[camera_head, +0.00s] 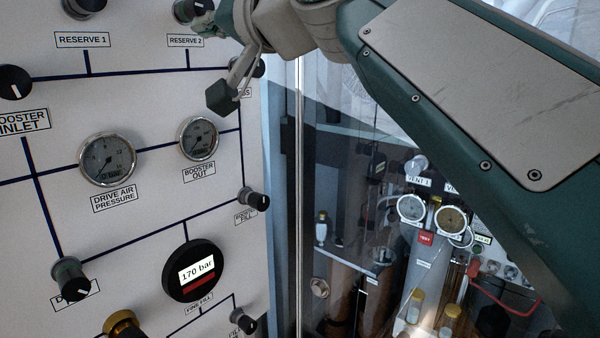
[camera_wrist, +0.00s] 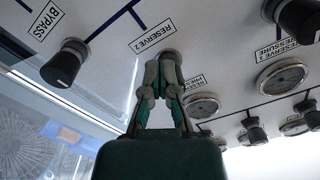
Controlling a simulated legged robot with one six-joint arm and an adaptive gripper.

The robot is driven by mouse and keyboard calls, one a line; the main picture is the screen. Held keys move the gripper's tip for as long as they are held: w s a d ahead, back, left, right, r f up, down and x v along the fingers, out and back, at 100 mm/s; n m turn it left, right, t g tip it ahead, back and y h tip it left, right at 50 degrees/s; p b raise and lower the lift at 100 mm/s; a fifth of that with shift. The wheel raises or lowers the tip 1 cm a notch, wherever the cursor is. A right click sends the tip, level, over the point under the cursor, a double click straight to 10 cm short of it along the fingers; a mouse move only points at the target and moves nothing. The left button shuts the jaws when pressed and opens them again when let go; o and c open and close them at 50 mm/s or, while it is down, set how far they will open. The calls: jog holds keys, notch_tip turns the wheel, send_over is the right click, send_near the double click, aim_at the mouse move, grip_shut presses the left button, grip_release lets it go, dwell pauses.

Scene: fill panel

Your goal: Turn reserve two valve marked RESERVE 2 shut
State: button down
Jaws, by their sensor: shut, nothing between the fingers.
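The RESERVE 2 valve knob (camera_head: 186,12) is dark with a grey base, at the top of the panel in the head view and partly cut off. Its RESERVE 2 label (camera_head: 186,41) is below it. The label also shows upside down in the wrist view (camera_wrist: 151,36). My gripper (camera_wrist: 168,62) is shut, its fingertips together in front of the valve beside that label. The fingers hide most of the knob there, so I cannot tell whether they touch it. In the head view my gripper (camera_head: 208,22) reaches the knob from the right.
The BYPASS knob (camera_wrist: 64,62) stands close by. The drive air pressure gauge (camera_head: 109,159), booster out gauge (camera_head: 199,138) and 170 bar display (camera_head: 193,270) lie lower on the panel. A glass pane (camera_head: 340,150) borders the panel's right side.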

jog(key=shift+s+a+r, duration=0.15)
jog(key=shift+s+r, duration=0.1)
jog(key=shift+s+a+r, duration=0.2)
dwell(0.3)
jog(key=shift+s+a+r, duration=0.15)
jog(key=shift+s+r, duration=0.1)
jog(key=shift+r, duration=0.1)
dwell(0.4)
jog(key=shift+s+a+f, duration=0.15)
jog(key=shift+s+f, duration=0.05)
jog(key=shift+f, duration=0.05)
jog(key=v, duration=0.6)
jog(key=shift+f, duration=0.2)
